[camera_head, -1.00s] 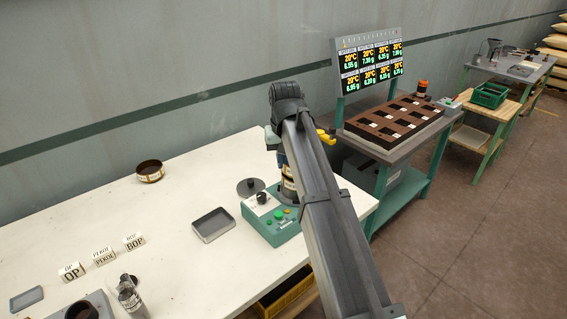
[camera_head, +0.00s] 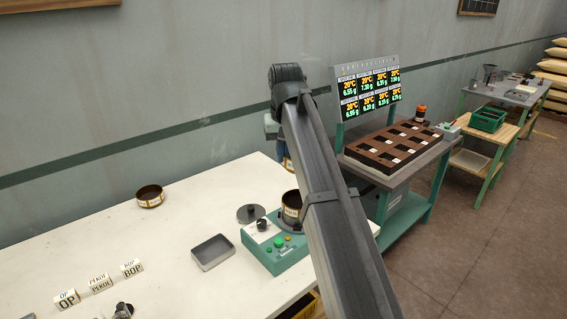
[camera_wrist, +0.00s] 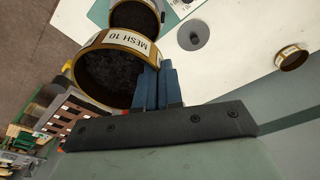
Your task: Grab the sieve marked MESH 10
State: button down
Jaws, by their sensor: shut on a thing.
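The MESH 10 sieve (camera_wrist: 105,75) is a brass-rimmed round sieve with a white label and dark leaf-like material inside. In the wrist view my gripper (camera_wrist: 152,80) is shut on its rim with blue fingers. The sieve is held above the green shaker base (camera_head: 275,243). Another brass sieve (camera_head: 291,208) sits on that base, apart from the held one; it also shows in the wrist view (camera_wrist: 135,14). In the head view my arm hides most of my gripper and the held sieve.
A round grey lid with a knob (camera_head: 250,213) and a shallow grey tray (camera_head: 212,251) lie on the white table (camera_head: 150,235). A separate brass sieve (camera_head: 150,196) stands at the back left. Lettered blocks (camera_head: 100,284) are at the front left. A brown compartment tray (camera_head: 395,148) is on the right bench.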

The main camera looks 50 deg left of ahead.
jog(key=shift+r, duration=2.75)
